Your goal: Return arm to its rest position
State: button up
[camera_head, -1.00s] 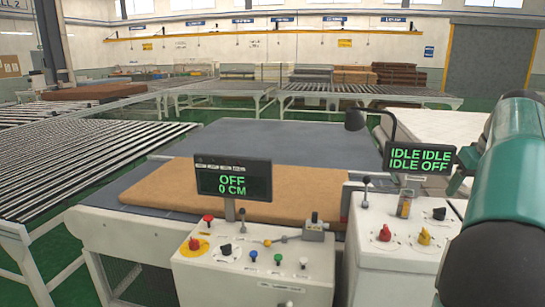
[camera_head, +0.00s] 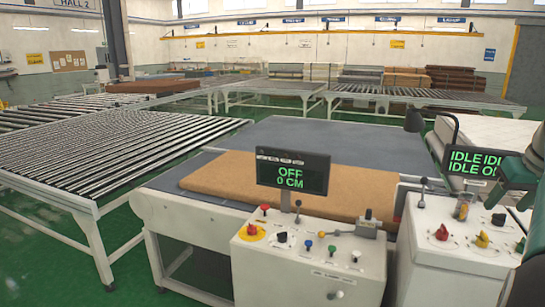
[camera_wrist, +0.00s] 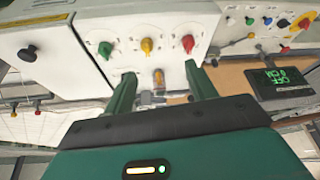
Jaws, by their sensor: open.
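My gripper (camera_wrist: 160,92) shows in the wrist view with its two green fingers apart and nothing between them. Beyond the fingers is a white control box with green, yellow and red knobs (camera_wrist: 147,46); the fingers appear over its edge, and I cannot tell the distance. In the head view, part of my green arm (camera_head: 520,180) shows at the right edge, beside the right control box (camera_head: 440,265).
A left control box (camera_head: 300,275) carries a display reading OFF 0 CM (camera_head: 293,171). Behind it a brown mattress (camera_head: 240,200) lies on a grey table (camera_head: 330,135). Roller conveyors (camera_head: 100,150) stand at left. Green floor (camera_head: 130,275) is open at lower left.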

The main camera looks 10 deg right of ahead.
jog(key=a+f+n+y, duration=0.1)
jog(key=a+f, duration=0.2)
jog(key=a, duration=1)
jog(key=a+f+n, duration=0.1)
jog(key=a+f, duration=0.1)
jog(key=a, duration=1.1)
jog(key=s+a+f+n, duration=0.1)
jog(key=s+a+f, duration=0.4)
jog(key=a, duration=0.3)
jog(key=s+a+f+t, duration=0.1)
jog(key=s+a+f, duration=0.4)
jog(key=a+f, duration=0.1)
jog(key=shift+a+f+n, duration=0.3)
jog(key=shift+a+n, duration=0.1)
jog(key=shift+a, duration=0.5)
jog(key=shift+s, duration=0.1)
jog(key=shift+c, duration=0.3)
